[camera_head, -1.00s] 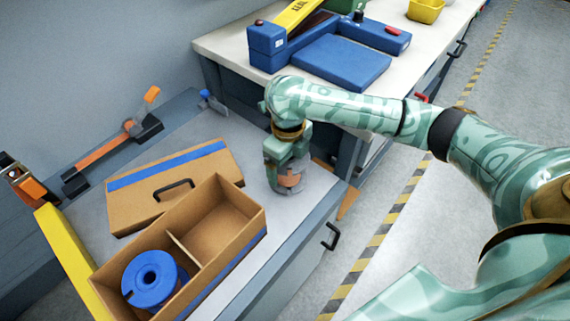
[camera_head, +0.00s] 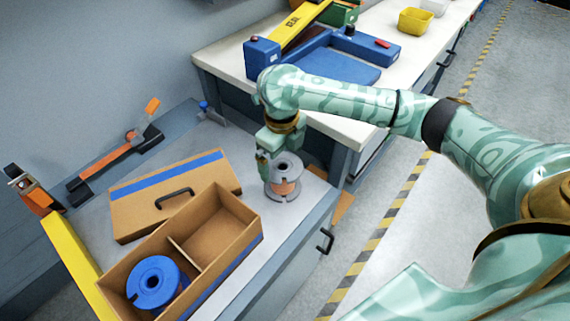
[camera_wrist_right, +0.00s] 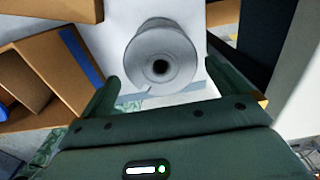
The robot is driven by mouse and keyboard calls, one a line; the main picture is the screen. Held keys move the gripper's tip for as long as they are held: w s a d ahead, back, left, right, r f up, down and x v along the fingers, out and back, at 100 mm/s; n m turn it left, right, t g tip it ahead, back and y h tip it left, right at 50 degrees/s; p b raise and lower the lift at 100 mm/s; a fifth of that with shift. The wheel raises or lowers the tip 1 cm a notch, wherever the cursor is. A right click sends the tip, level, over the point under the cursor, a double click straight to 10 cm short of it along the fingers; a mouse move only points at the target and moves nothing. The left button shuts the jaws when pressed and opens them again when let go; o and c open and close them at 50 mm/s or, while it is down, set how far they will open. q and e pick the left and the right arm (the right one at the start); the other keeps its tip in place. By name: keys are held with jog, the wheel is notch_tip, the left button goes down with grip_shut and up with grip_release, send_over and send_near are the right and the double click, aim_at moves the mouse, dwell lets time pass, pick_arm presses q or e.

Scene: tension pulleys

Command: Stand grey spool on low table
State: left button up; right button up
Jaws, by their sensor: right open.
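The grey spool (camera_head: 283,188), wound with copper-coloured wire, stands upright on the low table (camera_head: 228,138), near its right edge. My left gripper is out of view.
An open cardboard box (camera_head: 215,255) holds a blue spool (camera_head: 155,283) in one compartment; the other compartment is empty. Its lid (camera_head: 150,207) with a black handle lies behind it. An orange-and-black tool (camera_head: 115,160) lies at the back. A higher workbench (camera_head: 345,130) stands behind.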

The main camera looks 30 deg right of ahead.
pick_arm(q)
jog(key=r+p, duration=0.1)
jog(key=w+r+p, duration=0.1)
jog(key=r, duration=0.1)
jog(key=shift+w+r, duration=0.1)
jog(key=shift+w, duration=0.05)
pick_arm(e)
notch_tip(320, 180, up, 6)
jog(key=shift+r, duration=0.15)
jog(key=shift+s, duration=0.1)
